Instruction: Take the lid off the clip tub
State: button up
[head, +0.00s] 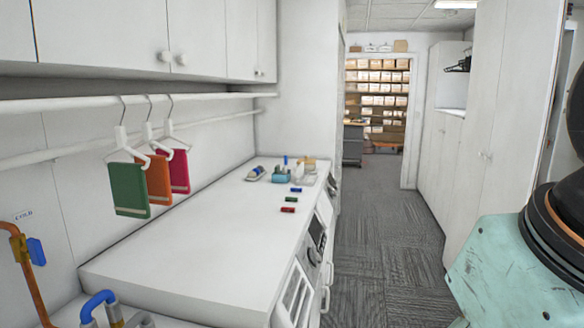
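A small teal container (281,177) stands near the far end of the white counter. It may be the clip tub, but it is too small in the head view to be sure. I cannot tell whether a lid sits on it. My gripper is not in view. A teal and black part of my own body fills the right edge.
An iron-like item (255,173) is left of the teal container on the counter (190,240). Small blue, red (288,209) and green blocks lie near the front edge. Coloured cloths (129,190) hang from a rail. The near counter and carpeted aisle (385,220) are clear.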

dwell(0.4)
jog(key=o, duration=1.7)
